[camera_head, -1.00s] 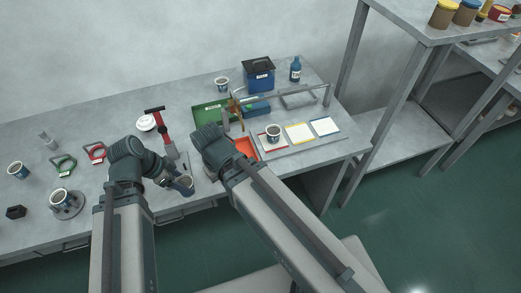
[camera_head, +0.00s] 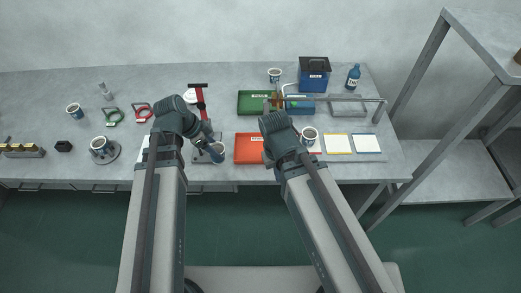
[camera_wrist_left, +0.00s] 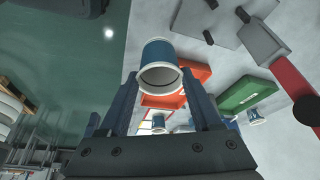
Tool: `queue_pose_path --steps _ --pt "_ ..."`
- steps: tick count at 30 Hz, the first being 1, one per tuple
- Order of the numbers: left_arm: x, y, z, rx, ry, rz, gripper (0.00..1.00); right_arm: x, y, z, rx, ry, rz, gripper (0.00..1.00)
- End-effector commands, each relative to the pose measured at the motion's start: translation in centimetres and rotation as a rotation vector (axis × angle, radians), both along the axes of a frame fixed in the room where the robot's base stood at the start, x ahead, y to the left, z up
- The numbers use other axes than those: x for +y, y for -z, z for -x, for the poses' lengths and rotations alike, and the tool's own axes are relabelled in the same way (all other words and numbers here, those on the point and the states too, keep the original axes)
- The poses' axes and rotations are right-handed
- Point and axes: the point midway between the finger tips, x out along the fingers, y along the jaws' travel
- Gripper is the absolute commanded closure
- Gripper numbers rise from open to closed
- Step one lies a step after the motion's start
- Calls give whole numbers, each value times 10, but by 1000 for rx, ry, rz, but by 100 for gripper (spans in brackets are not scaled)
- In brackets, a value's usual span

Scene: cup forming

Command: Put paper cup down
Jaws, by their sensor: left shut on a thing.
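A blue paper cup with a white rim (camera_head: 217,153) is held at the end of my left gripper (camera_head: 211,146), near the bench's front edge. In the left wrist view the cup (camera_wrist_left: 160,60) sits between the two fingers of the left gripper (camera_wrist_left: 160,88), its open mouth facing the camera. Whether the cup touches the surface below cannot be told. My right arm reaches over the bench beside the orange tray (camera_head: 248,149), but its fingers are hidden behind the arm.
A red-handled tool (camera_head: 201,105) stands behind the held cup. Another cup (camera_head: 309,134) is right of my right arm, beside yellow-bordered (camera_head: 337,144) and blue-bordered (camera_head: 367,143) cards. A green tray (camera_head: 252,102) and a dark blue box (camera_head: 314,80) stand behind.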

Motion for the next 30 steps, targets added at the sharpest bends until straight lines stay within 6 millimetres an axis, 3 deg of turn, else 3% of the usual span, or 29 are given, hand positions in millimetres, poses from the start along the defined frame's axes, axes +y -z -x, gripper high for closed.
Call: queue_pose_path --steps 18,30 --pt "-119 13 -60 0 4 0 86 0 13 0 0 0 0 100" --pt "-134 14 -67 0 2 0 86 0 14 0 0 0 0 100"
